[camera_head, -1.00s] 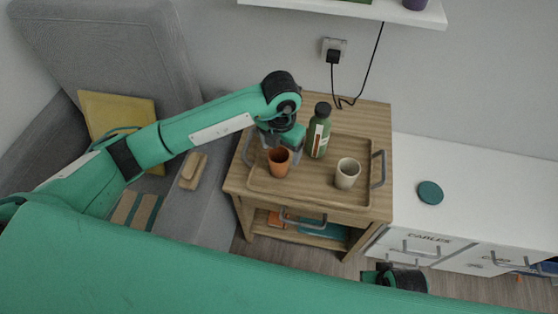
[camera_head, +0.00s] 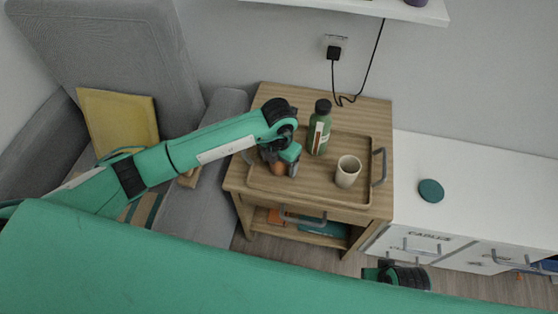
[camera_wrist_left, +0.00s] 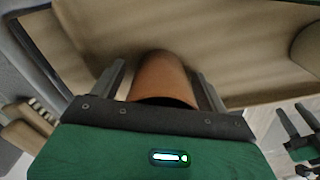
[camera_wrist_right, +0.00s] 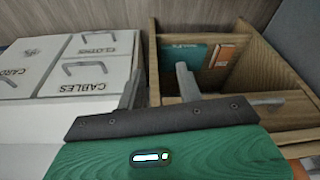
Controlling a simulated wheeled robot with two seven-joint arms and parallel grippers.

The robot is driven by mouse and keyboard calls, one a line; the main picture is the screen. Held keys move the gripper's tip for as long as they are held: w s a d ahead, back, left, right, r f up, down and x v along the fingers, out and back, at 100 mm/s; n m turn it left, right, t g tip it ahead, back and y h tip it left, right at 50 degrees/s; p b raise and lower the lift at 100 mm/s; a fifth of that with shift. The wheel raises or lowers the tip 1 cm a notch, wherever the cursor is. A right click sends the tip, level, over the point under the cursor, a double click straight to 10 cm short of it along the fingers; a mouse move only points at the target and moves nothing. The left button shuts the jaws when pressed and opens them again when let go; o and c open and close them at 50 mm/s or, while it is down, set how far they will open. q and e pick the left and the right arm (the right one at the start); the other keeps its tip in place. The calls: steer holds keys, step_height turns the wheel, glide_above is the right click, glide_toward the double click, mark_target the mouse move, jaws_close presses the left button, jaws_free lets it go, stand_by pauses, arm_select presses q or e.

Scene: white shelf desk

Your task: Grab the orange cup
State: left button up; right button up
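The orange cup (camera_head: 280,169) stands on the wooden tray (camera_head: 331,196) on top of the small wooden cart, mostly hidden by my left gripper in the head view. In the left wrist view the cup (camera_wrist_left: 163,78) sits between the two fingers of my left gripper (camera_wrist_left: 162,80). The fingers are apart on either side of it, with a small gap showing. My left gripper (camera_head: 287,168) is open around the cup. My right gripper (camera_wrist_right: 158,84) is open and empty, below and in front of the cart; its fingers are spread in the right wrist view.
A green bottle (camera_head: 318,128) stands close right of my left gripper. A cream cup (camera_head: 347,171) stands farther right on the tray, near its right handle (camera_head: 379,167). A white cabinet (camera_head: 475,185) with a dark green disc (camera_head: 430,191) is right of the cart.

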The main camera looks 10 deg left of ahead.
arm_select(q)
steer(key=c, duration=1.1)
steer(key=shift+r, duration=0.1)
